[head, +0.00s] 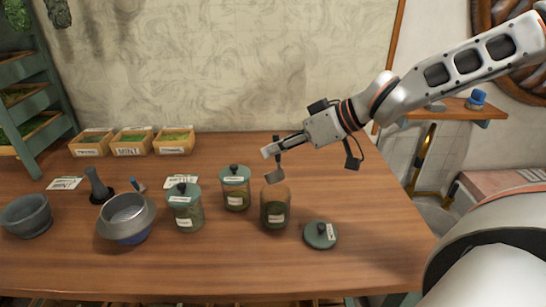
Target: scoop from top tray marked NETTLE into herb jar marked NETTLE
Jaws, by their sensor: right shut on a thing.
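My right gripper (283,142) reaches in from the right and is shut on a small scoop. The scoop's grey bowl (275,175) hangs just above the mouth of an open glass jar (275,212). The jar has green contents low inside and a pale label too small to read. What the scoop's bowl holds cannot be seen. A round green lid (320,236) with a dark knob lies on the table to the jar's right. A card that seems to read NETTLE (180,181) lies farther left. I cannot make out a tray marked NETTLE. My left gripper is not in view.
Two lidded jars (236,189) (184,209) stand left of the open jar. Herb trays (132,142) line the back; a green rack (47,85) stands left. The table's front right is clear.

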